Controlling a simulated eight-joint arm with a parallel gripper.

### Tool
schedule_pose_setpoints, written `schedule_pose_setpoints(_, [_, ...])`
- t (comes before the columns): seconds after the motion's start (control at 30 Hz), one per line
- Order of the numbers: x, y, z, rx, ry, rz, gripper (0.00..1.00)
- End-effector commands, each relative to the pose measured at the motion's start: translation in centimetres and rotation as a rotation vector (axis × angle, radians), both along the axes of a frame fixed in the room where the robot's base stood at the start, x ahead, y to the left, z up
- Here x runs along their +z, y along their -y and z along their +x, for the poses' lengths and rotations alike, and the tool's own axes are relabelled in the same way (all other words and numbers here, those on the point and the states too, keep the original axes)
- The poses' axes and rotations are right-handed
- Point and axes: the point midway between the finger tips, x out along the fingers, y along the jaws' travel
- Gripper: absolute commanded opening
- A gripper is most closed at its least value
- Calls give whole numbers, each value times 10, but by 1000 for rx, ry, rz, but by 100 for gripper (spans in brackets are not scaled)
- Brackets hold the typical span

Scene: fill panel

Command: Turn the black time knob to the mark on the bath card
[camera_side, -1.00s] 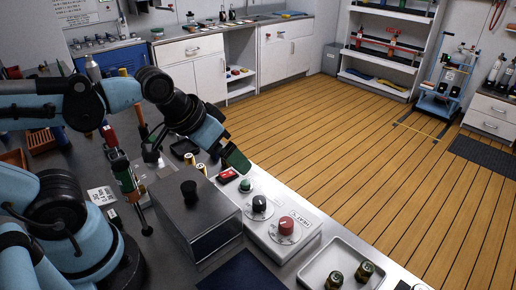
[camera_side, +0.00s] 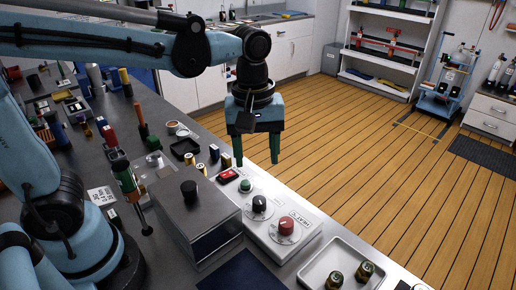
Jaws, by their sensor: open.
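The fill panel (camera_side: 281,257) is a pale box at the bench's edge. On it are a black knob (camera_side: 260,203) and a red knob (camera_side: 287,225), each on a round dial. A green button (camera_side: 246,185) and a red switch (camera_side: 229,174) sit behind them. A small white card (camera_side: 301,217) with print lies beside the red knob; its text is too small to read. My gripper (camera_side: 256,163) hangs above and behind the black knob, its two green fingers pointing down, open and empty. It touches nothing.
A grey metal box with a black knob on its lid (camera_side: 197,222) stands left of the panel. A white tray (camera_side: 318,262) with two small dark cylinders lies to the right. Several small bottles and a black tray (camera_side: 185,148) stand behind.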

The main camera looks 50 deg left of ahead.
Motion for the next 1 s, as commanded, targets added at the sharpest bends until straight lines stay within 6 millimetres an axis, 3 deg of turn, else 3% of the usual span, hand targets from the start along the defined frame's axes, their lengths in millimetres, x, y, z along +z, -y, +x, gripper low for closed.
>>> schedule_pose_setpoints(0.17, [-15, 1, 0, 2, -1, 0, 58])
schedule_pose_setpoints(0.7, [-90, 2, 3, 0, 1, -1, 58])
schedule_pose_setpoints(1.0, [-116, 3, 4, 0, 1, -1, 58])
